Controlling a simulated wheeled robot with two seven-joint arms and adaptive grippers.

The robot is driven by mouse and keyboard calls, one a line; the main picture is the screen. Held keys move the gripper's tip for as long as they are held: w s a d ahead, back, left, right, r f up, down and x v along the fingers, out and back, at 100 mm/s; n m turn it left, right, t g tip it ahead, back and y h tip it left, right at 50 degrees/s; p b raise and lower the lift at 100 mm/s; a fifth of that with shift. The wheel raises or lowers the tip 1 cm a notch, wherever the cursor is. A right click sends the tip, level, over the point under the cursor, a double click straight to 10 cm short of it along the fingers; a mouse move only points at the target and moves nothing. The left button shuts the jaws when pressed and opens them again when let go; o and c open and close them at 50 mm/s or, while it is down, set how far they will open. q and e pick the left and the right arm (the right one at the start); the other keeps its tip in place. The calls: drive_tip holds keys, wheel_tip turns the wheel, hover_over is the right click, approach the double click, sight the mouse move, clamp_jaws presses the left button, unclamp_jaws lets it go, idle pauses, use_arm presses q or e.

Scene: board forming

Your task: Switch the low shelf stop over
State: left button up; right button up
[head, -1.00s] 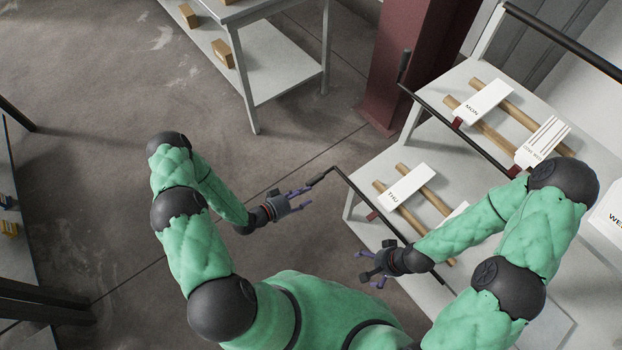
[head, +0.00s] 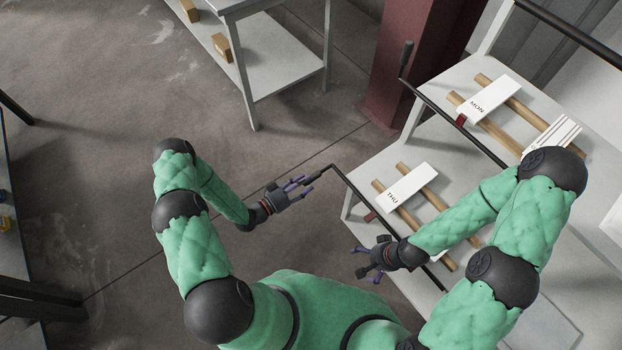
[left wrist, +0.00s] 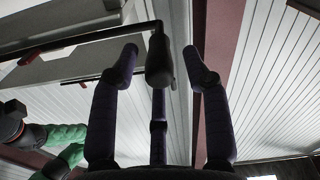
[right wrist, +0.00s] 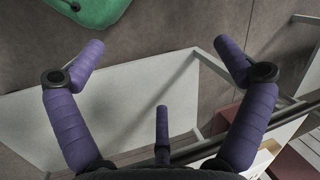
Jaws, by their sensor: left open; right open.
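The low shelf stop is a thin black bar (head: 352,188) along the front of the lower shelf, with a dark handle (head: 318,172) on its bent left end. My left gripper (head: 303,187) is open at this handle. In the left wrist view the handle (left wrist: 160,62) hangs between the spread purple fingertips (left wrist: 161,65), with gaps on both sides. My right gripper (head: 365,265) is open and empty in front of the lower shelf; its fingers (right wrist: 158,65) also show spread in the right wrist view. My right forearm hides part of the bar and shelf.
The lower shelf (head: 360,212) carries a THU card (head: 408,183) on wooden rails. The upper shelf has a MON card (head: 488,98), a striped card (head: 555,135) and its own black stop bar (head: 455,120). A dark red column (head: 410,75) stands behind.

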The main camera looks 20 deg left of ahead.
sight(317, 174)
use_arm(q)
drive_tip(key=shift+b+x, duration=0.3)
drive_tip(key=shift+x, duration=1.5)
clamp_jaws()
